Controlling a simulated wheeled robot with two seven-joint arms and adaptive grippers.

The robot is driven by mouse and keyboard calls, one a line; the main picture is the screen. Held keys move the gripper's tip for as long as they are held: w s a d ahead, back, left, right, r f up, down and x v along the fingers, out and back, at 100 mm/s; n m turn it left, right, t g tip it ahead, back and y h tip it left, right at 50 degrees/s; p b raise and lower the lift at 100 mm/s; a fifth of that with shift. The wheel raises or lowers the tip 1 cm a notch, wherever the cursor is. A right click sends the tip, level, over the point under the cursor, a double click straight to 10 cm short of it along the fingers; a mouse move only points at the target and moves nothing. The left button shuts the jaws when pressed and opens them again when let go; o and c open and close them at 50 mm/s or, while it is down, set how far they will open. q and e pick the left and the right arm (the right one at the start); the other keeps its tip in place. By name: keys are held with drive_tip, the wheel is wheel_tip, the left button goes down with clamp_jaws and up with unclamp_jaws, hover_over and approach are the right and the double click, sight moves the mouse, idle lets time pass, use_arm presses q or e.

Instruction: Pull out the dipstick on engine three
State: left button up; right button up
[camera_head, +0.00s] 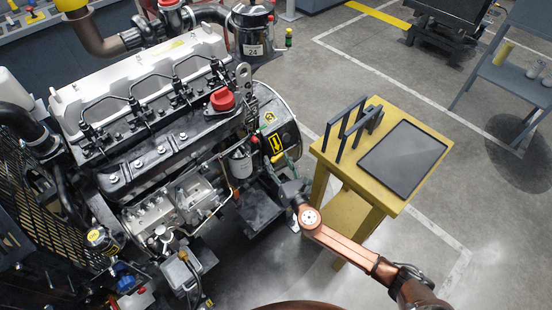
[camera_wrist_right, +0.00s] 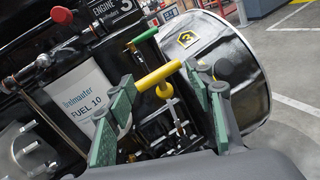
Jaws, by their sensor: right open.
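A yellow T-shaped handle (camera_wrist_right: 158,77), which looks like the dipstick's, stands between the fingertips of my right gripper (camera_wrist_right: 160,90). The gripper is open, with green pads on either side of the handle; I cannot tell whether they touch it. In the head view my right gripper (camera_head: 281,176) is small, low beside the engine's right end. A green T-handle (camera_wrist_right: 142,37) stands just beyond the yellow one. My left gripper is not in view.
A white fuel filter (camera_wrist_right: 82,97) sits left of the gripper, near a red knob (camera_wrist_right: 62,15). A yellow table (camera_head: 327,160) with a dark tray (camera_head: 403,158) and an upright rack (camera_head: 352,127) stands right of the engine.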

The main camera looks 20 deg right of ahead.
drive_tip(key=s, duration=1)
drive_tip(key=shift+s+d, duration=0.25)
drive_tip(key=shift+s, duration=0.05)
